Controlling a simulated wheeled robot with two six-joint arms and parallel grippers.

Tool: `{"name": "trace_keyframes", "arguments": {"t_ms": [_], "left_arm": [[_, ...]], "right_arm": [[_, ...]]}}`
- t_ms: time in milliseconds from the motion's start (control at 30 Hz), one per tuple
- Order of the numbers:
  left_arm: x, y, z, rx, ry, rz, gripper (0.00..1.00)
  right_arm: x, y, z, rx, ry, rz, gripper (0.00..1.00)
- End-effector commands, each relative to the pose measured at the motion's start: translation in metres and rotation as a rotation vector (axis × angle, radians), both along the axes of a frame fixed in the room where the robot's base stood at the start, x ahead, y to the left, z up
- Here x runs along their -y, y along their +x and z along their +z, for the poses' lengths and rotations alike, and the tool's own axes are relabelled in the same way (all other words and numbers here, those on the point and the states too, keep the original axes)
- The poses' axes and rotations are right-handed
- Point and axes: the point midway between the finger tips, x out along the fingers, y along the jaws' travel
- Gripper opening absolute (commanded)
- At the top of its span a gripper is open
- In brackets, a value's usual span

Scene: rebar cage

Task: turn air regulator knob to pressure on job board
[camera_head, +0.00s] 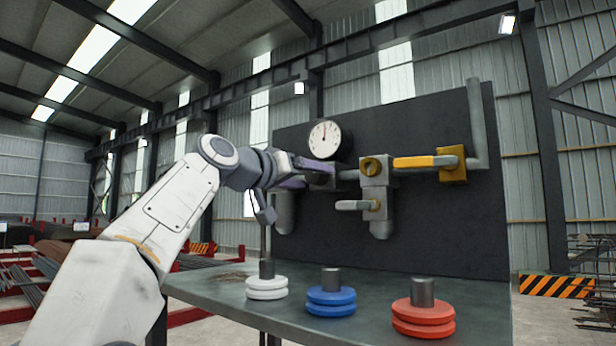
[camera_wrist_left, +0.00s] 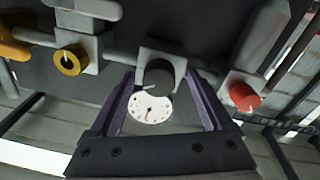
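A round white pressure gauge (camera_head: 324,140) sits on the dark panel, its needle pointing roughly up. In the left wrist view the gauge (camera_wrist_left: 152,110) shows upside down, just below a dark round regulator knob (camera_wrist_left: 160,75) with a light mark. My left gripper (camera_head: 325,172) is at the pipework just under the gauge. Its purple fingers are apart, one on each side of the dark knob in the wrist view; I cannot tell whether they touch it. The head view hides the knob behind the gripper. I cannot make out a job board. My right gripper is out of view.
Yellow valves (camera_head: 374,168) and a yellow lever (camera_head: 415,162) are right of the gripper. A red knob (camera_wrist_left: 243,96) shows in the wrist view. White (camera_head: 267,288), blue (camera_head: 331,300) and red (camera_head: 423,318) ring stacks stand on the grey table (camera_head: 225,287) below.

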Motion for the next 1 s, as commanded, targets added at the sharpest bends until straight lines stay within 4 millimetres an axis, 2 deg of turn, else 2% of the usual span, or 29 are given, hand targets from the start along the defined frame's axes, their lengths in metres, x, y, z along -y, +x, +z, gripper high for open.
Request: {"name": "trace_keyframes", "arguments": {"t_ms": [367,700,1000], "left_arm": [[-0.005,-0.006,0.000,0.005,-0.002,0.001,0.82],[-0.044,-0.054,-0.004,0.006,-0.002,0.004,0.82],[-0.065,-0.081,-0.002,0.003,-0.001,0.002,0.82]], "right_arm": [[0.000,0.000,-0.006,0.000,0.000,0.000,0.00],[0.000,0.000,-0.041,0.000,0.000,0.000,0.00],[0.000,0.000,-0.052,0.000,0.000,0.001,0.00]]}}
